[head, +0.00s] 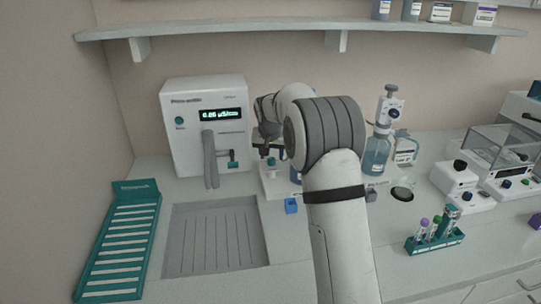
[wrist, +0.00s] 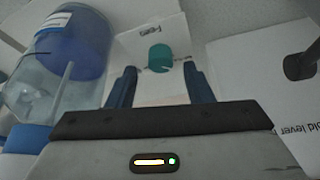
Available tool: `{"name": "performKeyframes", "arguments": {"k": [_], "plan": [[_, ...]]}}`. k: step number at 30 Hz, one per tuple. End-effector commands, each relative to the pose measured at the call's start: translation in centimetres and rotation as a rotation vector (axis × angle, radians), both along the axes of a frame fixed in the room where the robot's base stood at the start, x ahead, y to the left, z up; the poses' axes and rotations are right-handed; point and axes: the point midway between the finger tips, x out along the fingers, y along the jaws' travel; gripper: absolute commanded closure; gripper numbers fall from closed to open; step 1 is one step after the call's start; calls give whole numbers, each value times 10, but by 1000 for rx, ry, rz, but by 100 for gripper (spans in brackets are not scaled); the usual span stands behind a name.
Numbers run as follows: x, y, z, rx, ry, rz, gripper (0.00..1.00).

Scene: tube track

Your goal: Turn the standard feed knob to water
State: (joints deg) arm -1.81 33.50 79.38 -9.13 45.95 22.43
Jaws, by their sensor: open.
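A teal feed knob (wrist: 160,57) stands on a white panel in the wrist view, a little beyond and between my fingertips. My gripper (wrist: 160,78) is open, with one blue finger on each side of the knob's line and a gap to both. Dark lettering lies by the knob, but it is upside down and I cannot tell where the knob points. In the head view the teal knob (head: 271,162) shows small on a white stand (head: 277,185), below my wrist. My arm hides part of the stand.
A clear bottle (wrist: 62,60) with blue liquid stands close left of my gripper in the wrist view. A white panel with "old lever" lettering and a dark part (wrist: 300,66) is at right. A white unit with a display (head: 205,125) stands left in the head view.

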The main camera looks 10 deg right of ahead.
Motion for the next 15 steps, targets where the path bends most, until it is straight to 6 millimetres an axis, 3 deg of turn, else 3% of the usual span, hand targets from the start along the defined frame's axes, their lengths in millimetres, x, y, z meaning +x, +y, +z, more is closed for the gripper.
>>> {"name": "performKeyframes", "arguments": {"k": [6,15], "plan": [[6,1,-15,0,-1,4,54],[7,2,-17,0,-1,5,57]]}}
